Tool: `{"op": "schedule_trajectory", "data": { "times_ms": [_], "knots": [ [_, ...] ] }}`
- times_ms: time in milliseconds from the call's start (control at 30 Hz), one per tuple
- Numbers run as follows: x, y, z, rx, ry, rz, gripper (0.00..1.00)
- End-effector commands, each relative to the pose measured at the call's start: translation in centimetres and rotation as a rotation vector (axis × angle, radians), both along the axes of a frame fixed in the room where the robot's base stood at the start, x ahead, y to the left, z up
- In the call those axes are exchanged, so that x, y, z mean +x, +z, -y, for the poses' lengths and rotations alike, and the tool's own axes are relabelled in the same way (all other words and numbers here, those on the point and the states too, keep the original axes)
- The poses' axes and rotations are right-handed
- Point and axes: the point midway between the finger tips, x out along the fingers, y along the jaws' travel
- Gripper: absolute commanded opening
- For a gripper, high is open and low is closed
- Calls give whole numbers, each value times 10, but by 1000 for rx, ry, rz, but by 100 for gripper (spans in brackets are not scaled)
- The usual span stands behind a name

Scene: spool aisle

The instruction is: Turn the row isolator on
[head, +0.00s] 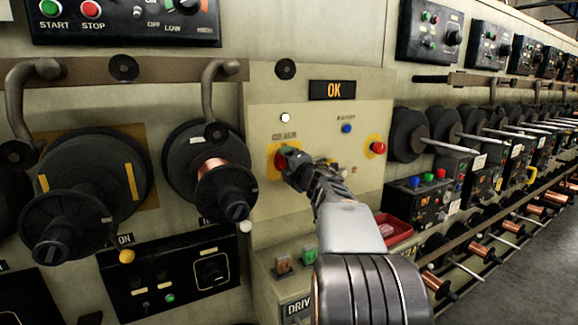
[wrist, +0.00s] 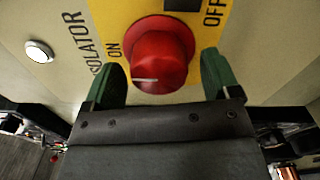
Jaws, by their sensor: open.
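The row isolator is a red round knob (wrist: 160,58) on a yellow plate (wrist: 130,13), with ON printed to its left and OFF at upper right in the wrist view. A short white mark shows on the knob's lower left. In the head view the yellow plate (head: 275,150) is on the beige panel, partly hidden by my gripper (head: 288,162). In the wrist view my gripper (wrist: 160,66) is open, with one green finger on each side of the knob. I cannot tell whether the fingers touch it.
A white round lamp (head: 285,117) is above the isolator. An OK display (head: 333,90), a blue button (head: 346,128) and a red button (head: 378,149) on yellow are to the right. A spool (head: 205,165) projects at left. A red tray (head: 394,230) is below right.

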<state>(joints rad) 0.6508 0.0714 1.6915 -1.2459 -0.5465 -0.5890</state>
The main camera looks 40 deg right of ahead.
Motion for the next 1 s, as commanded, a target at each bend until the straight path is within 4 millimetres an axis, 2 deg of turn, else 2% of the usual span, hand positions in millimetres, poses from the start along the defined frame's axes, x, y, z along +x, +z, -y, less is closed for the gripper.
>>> {"op": "schedule_trajectory", "data": {
  "times_ms": [233, 367, 700, 1000],
  "knots": [
    [-3, 0, 0, 1, -1, 0, 82],
    [-17, 1, -1, -1, -3, 1, 82],
    [-85, 0, -11, -1, -4, 2, 82],
    [-126, 0, -17, 0, -3, 2, 82]
  ]
}}
